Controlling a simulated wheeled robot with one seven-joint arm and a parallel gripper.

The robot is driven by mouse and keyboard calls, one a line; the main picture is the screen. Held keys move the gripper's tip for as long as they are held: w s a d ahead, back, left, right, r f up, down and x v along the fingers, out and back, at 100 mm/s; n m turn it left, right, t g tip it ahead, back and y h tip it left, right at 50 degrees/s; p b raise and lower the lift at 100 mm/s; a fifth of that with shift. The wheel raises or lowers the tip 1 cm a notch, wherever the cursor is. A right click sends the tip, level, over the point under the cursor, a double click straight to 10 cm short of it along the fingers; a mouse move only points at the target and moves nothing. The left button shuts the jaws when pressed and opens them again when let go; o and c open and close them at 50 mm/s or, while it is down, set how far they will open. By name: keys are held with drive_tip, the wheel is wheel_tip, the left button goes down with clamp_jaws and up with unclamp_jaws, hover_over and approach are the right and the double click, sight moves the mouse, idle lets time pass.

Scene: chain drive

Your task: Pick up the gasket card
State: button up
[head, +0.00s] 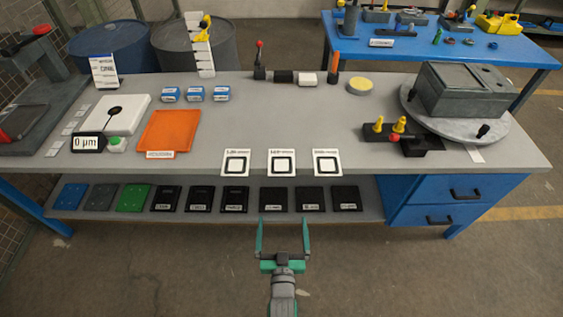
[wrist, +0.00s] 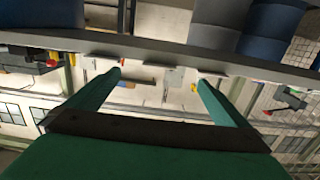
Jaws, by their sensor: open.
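Three white cards, each with a black square ring and a small printed heading, lie in a row along the front edge of the grey bench: the left card (head: 236,163), the middle card (head: 281,163) and the right card (head: 327,162). They look like gasket cards; the headings are too small to read surely. My gripper (head: 283,222) is open and empty, in front of the bench and roughly in line with the middle card, apart from it. In the wrist view, the green fingers (wrist: 159,77) are spread below the bench edge, with nothing between them.
The bench (head: 300,121) holds an orange tray (head: 170,132), small blue boxes (head: 194,94), and a black fixture with yellow knobs (head: 402,138) beside a round turntable (head: 410,101). A lower shelf (head: 375,212) carries several dark plates. Bench top behind the cards is clear.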

approach(282, 162)
drive_tip(key=w, duration=0.3)
drive_tip(key=shift+w+f, duration=0.3)
drive_tip(key=shift+a, duration=0.1)
drive_tip(key=c, duration=1.1)
